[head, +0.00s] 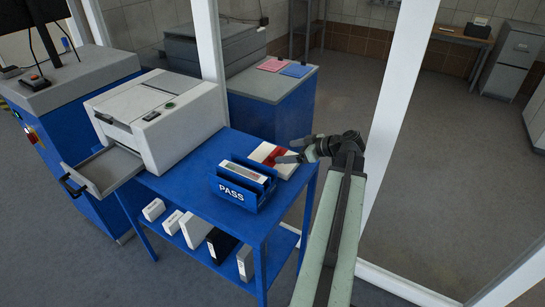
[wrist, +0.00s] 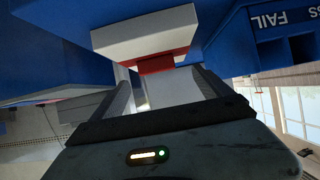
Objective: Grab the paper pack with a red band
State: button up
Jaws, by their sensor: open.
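The paper pack (head: 262,152) is a flat white block with a red band across it. It lies on the blue table, behind and right of the PASS tray. My gripper (head: 285,150) comes in from the right, with its fingers over the banded part of the pack. In the wrist view the pack (wrist: 145,35) shows just beyond the fingers, and its red band (wrist: 155,64) lies in the gap between the fingertips. My gripper (wrist: 165,75) is open. I cannot tell whether a finger touches the pack.
A blue tray marked PASS (head: 232,191) stands close beside the pack; its FAIL label (wrist: 266,20) shows in the wrist view. A white printer-like machine (head: 165,115) with an open drawer stands left. Boxes and binders fill the lower shelf (head: 205,262). A white post (head: 398,100) rises right of my arm.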

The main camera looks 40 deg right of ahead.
aim_at(276, 151)
jog(key=shift+b+x, duration=0.55)
jog(key=shift+x, duration=0.5)
jog(key=x, duration=0.1)
jog(key=b+x, duration=0.1)
jog(key=x, duration=0.1)
jog(key=b+x, duration=0.1)
jog(key=x, duration=0.1)
jog(key=shift+w+d, duration=0.25)
jog(key=shift+d, duration=0.05)
jog(key=shift+r, duration=0.1)
jog(key=c, duration=1.9)
